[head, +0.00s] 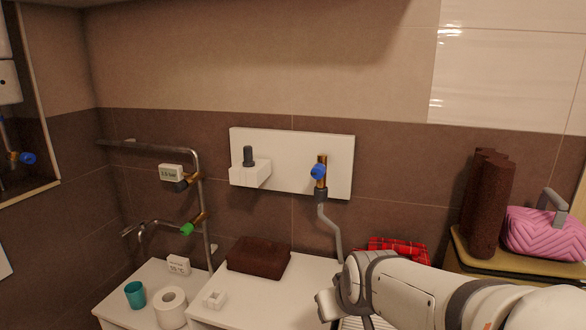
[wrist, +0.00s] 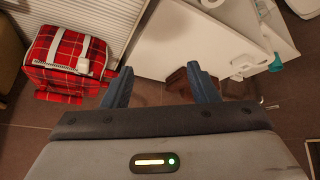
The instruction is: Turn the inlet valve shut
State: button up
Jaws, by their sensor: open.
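A brass valve with a blue knob (head: 318,172) is mounted on a white wall panel (head: 290,183), with a grey hose below it. A green-knobbed valve (head: 187,229) sits on the wall pipe to the left, and another blue knob (head: 28,158) shows in the mirror-like frame at far left. No label shows which is the inlet valve. My gripper (wrist: 160,82) is open and empty in the wrist view, pointing down toward the floor and cabinets. In the head view my arm is at lower right, below and apart from the panel valve.
White cabinets (head: 300,290) stand below the panel, with a brown folded towel (head: 258,257), a teal cup (head: 135,294) and a paper roll (head: 171,307). A red plaid bag (wrist: 68,57) is beside them. Brown rolls (head: 487,205) and a pink bag (head: 540,233) are at right.

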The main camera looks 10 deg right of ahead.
jog(key=w+r+n+t+p, duration=0.1)
jog(key=w+r+n+t, duration=0.2)
jog(key=w, duration=0.5)
jog(key=w+r+t+p, duration=0.1)
jog(key=w+r+t, duration=0.3)
jog(key=w, duration=0.4)
jog(key=n+t+h+p, duration=0.1)
jog(key=n+t+h, duration=0.15)
jog(key=t, duration=0.45)
send_near(318, 175)
jog(key=w, duration=0.4)
jog(key=shift+w+d+r+n+p, duration=0.25)
jog(key=shift+r+n+p, duration=0.1)
jog(key=shift+r, duration=0.1)
jog(key=p+x, duration=0.2)
jog(key=x, duration=0.5)
jog(key=shift+w+r+p, duration=0.15)
jog(key=shift+p, duration=0.2)
jog(key=shift+c, duration=0.4)
jog(key=c, duration=0.9)
